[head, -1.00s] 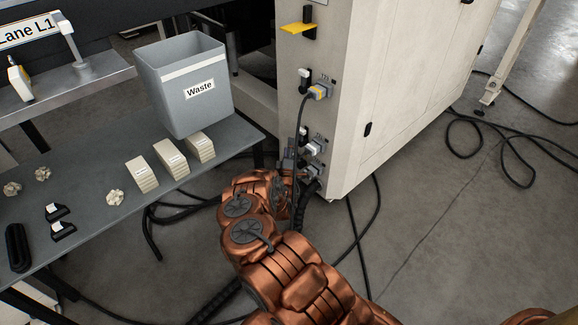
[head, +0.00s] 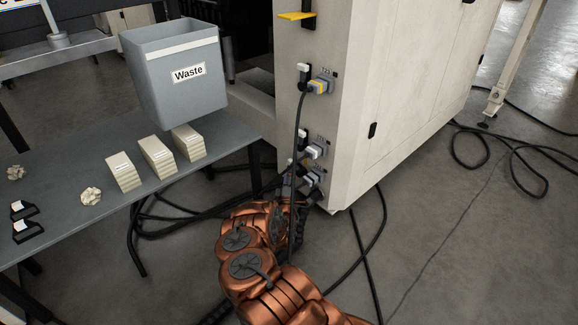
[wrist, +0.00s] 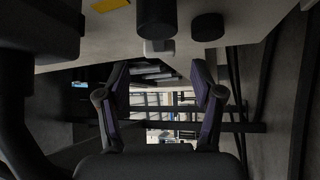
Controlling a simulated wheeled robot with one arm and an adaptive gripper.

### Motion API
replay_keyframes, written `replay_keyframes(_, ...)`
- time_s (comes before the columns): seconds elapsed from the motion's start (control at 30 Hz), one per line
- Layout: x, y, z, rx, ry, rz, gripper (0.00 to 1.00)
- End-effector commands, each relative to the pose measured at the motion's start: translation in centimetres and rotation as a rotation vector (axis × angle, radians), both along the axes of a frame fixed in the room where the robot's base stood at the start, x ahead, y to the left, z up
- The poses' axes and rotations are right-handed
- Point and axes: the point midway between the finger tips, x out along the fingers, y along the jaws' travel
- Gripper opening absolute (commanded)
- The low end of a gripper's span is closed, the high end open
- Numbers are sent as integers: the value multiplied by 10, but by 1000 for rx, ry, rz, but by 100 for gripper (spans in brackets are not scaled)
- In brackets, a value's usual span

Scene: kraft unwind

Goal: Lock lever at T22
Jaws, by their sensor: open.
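Three cable sockets sit in a column on the cream cabinet's narrow face: an upper one (head: 322,86), a middle one (head: 317,151) and a lower one (head: 315,180). Their labels are too small to read surely, so I cannot tell which is T22. Each seems to have a small white-tipped black lever at its left; the upper lever (head: 304,72) is clearest and stands upright. My gripper (wrist: 162,85) is open, with nothing between its fingers. In the head view it is dark and partly hidden by my copper arm, just left of and below the lower socket. In the wrist view a white block (wrist: 158,47) on a dark cylinder (wrist: 156,18) is beyond the fingertips.
A yellow-topped lever (head: 297,15) is higher on the cabinet (head: 405,75). A black cable hangs from the upper socket past my gripper. Left is a table (head: 65,160) with a Waste bin (head: 180,90) and cream blocks (head: 157,156). Cables lie on the floor (head: 430,240).

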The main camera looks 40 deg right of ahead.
Motion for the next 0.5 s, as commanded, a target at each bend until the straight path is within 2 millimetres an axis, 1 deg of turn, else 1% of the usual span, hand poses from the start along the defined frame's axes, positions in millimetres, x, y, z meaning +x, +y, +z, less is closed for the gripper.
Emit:
replay_keyframes(0.3,25,-29,6,-1,-1,0,67)
replay_keyframes(0.5,39,-44,12,-2,-1,-1,67)
